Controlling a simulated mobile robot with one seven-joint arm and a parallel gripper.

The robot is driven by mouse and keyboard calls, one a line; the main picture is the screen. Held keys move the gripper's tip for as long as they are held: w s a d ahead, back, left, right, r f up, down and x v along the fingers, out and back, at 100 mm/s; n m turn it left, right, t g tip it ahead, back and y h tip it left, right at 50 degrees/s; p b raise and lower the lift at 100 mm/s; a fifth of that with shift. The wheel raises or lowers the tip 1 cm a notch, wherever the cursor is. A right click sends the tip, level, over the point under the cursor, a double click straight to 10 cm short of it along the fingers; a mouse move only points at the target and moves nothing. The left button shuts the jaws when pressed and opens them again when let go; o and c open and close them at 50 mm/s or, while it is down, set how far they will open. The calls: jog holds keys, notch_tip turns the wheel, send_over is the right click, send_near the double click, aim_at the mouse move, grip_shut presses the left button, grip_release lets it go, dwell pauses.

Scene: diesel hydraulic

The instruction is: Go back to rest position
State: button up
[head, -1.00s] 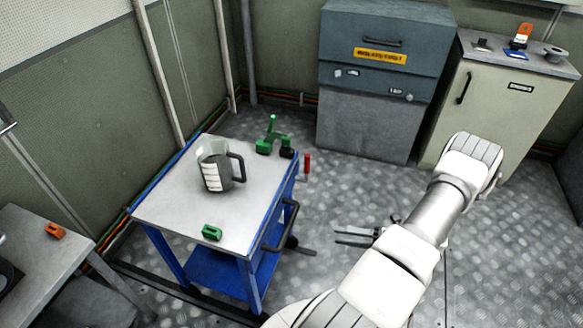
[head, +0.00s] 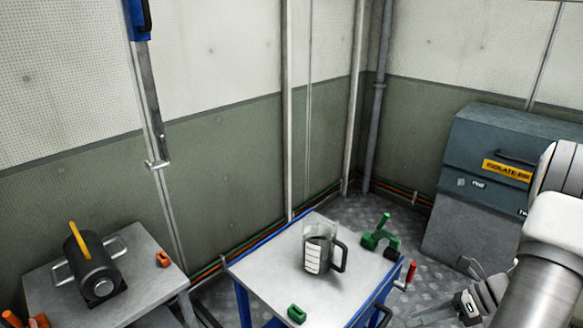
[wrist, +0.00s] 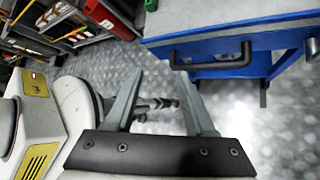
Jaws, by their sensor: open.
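My gripper (wrist: 161,80) is open in the wrist view, with two spread fingers and bare metal floor between and beyond them. It holds nothing. In the head view my arm is at the right edge, and the gripper is low on the right, beside the blue trolley (head: 262,283) and apart from it. In the wrist view the trolley (wrist: 222,35) with its dark handle is at the upper right.
A side table (head: 135,284) with a black canister (head: 92,268) is at left. A teal cabinet (head: 480,165) is behind. Shelving (wrist: 85,22) shows in the wrist view.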

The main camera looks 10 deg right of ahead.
jog(key=s+a+r+n+h, duration=0.1)
jog(key=a+r+n+h, duration=0.3)
jog(key=a+r+n, duration=0.55)
jog(key=s+a+r+n+h, duration=0.1)
jog(key=a+r+n+h, duration=0.35)
jog(key=r+n, duration=0.9)
jog(key=s+a+r+n+t, duration=0.2)
jog(key=s+a+n, duration=0.3)
jog(key=a+n, duration=0.35)
notch_tip(320, 180, up, 17)
jog(key=p, duration=1.6)
jog(key=shift+a+f+m+h, duration=0.15)
jog(key=shift+f+m+h, duration=0.05)
jog(key=shift+m+h, duration=0.2)
jog(key=shift+w+d, duration=0.1)
jog(key=shift+d, duration=0.1)
